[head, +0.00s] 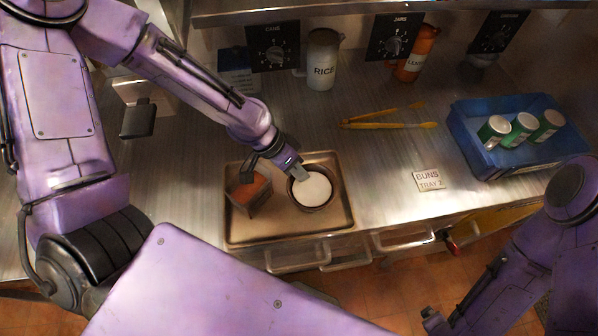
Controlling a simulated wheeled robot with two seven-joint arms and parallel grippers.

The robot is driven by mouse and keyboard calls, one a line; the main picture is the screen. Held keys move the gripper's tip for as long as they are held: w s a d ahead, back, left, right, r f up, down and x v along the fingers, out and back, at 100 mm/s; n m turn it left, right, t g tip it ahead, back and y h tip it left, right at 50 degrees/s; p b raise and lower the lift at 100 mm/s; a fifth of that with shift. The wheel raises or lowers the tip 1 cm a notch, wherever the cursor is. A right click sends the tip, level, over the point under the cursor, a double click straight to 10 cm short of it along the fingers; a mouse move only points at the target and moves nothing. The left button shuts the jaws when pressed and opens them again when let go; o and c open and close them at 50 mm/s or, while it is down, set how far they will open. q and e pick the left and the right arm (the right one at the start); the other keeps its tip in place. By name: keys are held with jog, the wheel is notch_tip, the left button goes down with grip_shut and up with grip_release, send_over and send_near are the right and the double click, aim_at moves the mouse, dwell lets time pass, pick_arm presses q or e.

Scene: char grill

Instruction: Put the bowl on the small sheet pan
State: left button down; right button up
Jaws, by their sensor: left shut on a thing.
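The bowl (311,206) is round, with a dark brown wall and white contents. It is over the right half of the small sheet pan (290,236), a brown rimmed tray on the steel counter. I cannot tell whether the bowl's base touches the pan. My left gripper (298,173) is shut on the bowl's far left rim. My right gripper (432,316) shows only in part at the bottom edge, low and away from the counter; its jaws are not clear.
Yellow tongs (390,125), a RICE container (322,62) and an orange bottle (416,58) are behind. A blue tray (470,150) with green cans is at right. A BUNS label (429,180) lies on clear counter.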

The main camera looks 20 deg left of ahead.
pick_arm(q)
jog(key=c, duration=1.6)
grip_release()
jog(key=shift+w+f, duration=0.2)
jog(key=shift+f, duration=0.05)
jog(key=o, duration=0.4)
jog(key=shift+w, duration=0.2)
jog(key=shift+s+r, duration=0.1)
jog(key=shift+s, duration=0.15)
jog(key=shift+r, duration=0.25)
jog(key=v, duration=1.1)
jog(key=shift+a+r+p, duration=0.3)
jog(key=shift+p, duration=0.15)
pick_arm(e)
jog(key=shift+w+r, duration=0.2)
jog(key=shift+r, duration=0.15)
